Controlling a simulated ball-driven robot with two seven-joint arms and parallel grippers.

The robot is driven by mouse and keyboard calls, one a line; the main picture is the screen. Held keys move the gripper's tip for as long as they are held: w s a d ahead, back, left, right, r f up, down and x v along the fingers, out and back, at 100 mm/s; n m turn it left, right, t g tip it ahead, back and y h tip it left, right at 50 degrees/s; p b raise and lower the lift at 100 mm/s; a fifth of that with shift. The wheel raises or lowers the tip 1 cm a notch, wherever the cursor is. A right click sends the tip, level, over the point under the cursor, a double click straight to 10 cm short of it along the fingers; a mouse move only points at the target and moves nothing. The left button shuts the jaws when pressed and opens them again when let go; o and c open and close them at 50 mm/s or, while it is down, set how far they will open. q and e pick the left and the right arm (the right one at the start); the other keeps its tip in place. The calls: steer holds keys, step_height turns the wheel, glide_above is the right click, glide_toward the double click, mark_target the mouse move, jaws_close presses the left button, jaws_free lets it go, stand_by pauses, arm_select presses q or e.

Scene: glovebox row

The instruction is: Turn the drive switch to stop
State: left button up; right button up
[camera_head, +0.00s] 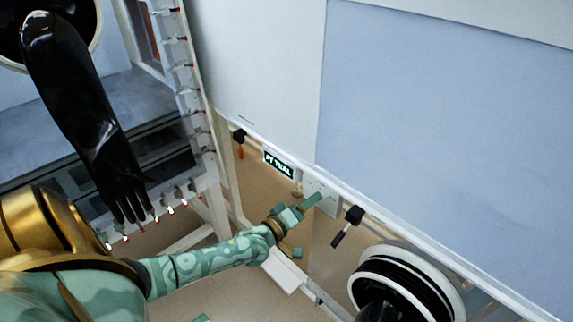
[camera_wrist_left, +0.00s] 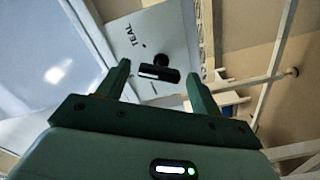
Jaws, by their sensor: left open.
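My left gripper (camera_head: 305,226) is open at the wall below the large white panels in the head view. In the left wrist view its two green fingers point up, with a black bar-shaped switch handle (camera_wrist_left: 158,73) between their tips in the picture. I cannot tell whether the fingers touch it. The switch sits on a pale plate (camera_wrist_left: 150,35) lettered "TEAL". In the head view my gripper largely hides this spot, and part of a pale plate (camera_head: 324,193) shows beside the finger. The stop marking cannot be read. My right gripper is not in view.
A dark sign (camera_head: 278,163) with light lettering hangs to the upper left. A black-and-orange handle (camera_head: 239,141) and a black handle (camera_head: 348,225) flank the area. A glove port (camera_head: 405,283) is at lower right; a black glove (camera_head: 85,120) hangs at left.

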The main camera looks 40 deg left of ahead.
arm_select(q)
steer(key=s+a+p, duration=0.1)
steer(key=s+p, duration=0.2)
steer(key=s, duration=1.2)
steer(key=shift+a, duration=0.1)
